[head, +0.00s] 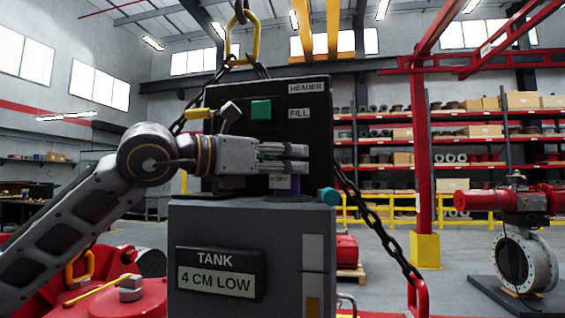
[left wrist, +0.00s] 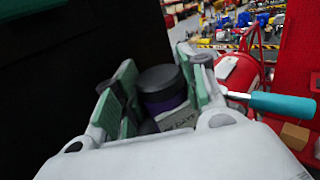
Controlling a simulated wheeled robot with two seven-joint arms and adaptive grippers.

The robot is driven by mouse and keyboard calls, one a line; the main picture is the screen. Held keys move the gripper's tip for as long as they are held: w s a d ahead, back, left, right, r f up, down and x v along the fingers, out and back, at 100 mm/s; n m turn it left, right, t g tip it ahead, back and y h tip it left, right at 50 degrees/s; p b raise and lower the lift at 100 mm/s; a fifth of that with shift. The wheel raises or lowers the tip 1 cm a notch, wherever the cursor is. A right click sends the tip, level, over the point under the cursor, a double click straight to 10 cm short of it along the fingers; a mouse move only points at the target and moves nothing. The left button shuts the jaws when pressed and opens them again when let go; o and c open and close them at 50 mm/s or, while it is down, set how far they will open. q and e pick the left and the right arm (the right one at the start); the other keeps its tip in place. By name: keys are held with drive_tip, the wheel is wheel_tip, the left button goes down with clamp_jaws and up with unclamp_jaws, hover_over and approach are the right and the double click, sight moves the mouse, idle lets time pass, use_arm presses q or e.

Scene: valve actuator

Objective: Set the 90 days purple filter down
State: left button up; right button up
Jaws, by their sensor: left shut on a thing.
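The purple filter (left wrist: 163,92) has a dark cap and a purple body in the left wrist view. A pale tag with blurred lettering (left wrist: 180,119) is beside it. My left gripper (left wrist: 160,88) is shut on the filter, with a green-padded finger on each side. In the head view, my left gripper (head: 300,158) reaches in front of the dark panel, its fingers pointing right. The purple filter (head: 290,197) shows below the fingers, at the top edge of the grey tank cabinet (head: 250,222). I cannot tell whether it touches the cabinet. My right gripper is not in view.
The dark panel (head: 318,135) with HEADER and FILL labels stands just behind the gripper. A teal-ended handle (head: 328,196) sticks out to the right of the filter. A chain (head: 375,215) hangs further right. A flanged valve (head: 525,262) stands at far right.

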use_arm(q)
drive_tip(key=shift+s+d, duration=0.1)
drive_tip(key=o, duration=0.6)
drive_tip(key=shift+s+d, duration=0.1)
drive_tip(key=o, duration=0.3)
drive_tip(key=shift+o, duration=0.9)
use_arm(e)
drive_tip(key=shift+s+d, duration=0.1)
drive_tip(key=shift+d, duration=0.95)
